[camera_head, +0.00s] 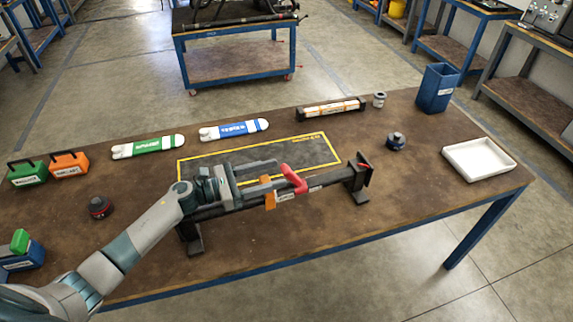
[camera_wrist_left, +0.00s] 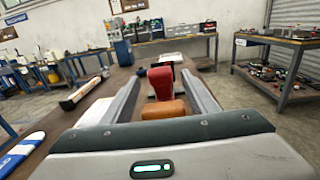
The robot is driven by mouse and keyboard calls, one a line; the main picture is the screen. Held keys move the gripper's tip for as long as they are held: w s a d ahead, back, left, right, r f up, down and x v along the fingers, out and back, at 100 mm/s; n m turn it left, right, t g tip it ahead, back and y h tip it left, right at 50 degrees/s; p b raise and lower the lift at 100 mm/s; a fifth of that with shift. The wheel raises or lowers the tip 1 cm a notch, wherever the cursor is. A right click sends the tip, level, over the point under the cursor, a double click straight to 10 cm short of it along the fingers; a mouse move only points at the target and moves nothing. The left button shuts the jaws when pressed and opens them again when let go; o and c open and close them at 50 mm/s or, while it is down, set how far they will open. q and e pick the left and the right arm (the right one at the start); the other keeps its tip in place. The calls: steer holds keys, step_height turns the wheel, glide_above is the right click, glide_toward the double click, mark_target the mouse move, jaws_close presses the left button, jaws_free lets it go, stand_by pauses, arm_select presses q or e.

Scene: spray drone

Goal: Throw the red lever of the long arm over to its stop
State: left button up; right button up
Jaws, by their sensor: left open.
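The long arm (camera_head: 325,187) is a dark bar held on stands above the front of the brown workbench. Its red lever (camera_head: 294,179) sits tilted on the bar, right of the middle, beside an orange piece (camera_head: 270,200). My left gripper (camera_head: 276,172) is over the bar, pointing right, with its fingers open close to the lever. In the left wrist view, the red lever (camera_wrist_left: 161,82) and the orange piece (camera_wrist_left: 163,108) show between the two open fingers, with gaps on both sides. The lever's base is partly hidden. My right gripper is not in view.
A yellow-outlined mat (camera_head: 325,146) lies behind the bar. Green (camera_head: 148,146) and blue (camera_head: 234,129) labelled white pieces lie behind. A dark knob (camera_head: 396,141), white tray (camera_head: 478,158) and blue bin (camera_head: 437,88) stand right.

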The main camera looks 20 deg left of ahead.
mark_target(282, 172)
arm_select(q)
steer(key=shift+p+x, duration=0.7)
steer(key=shift+x, duration=1.75)
jaws_close()
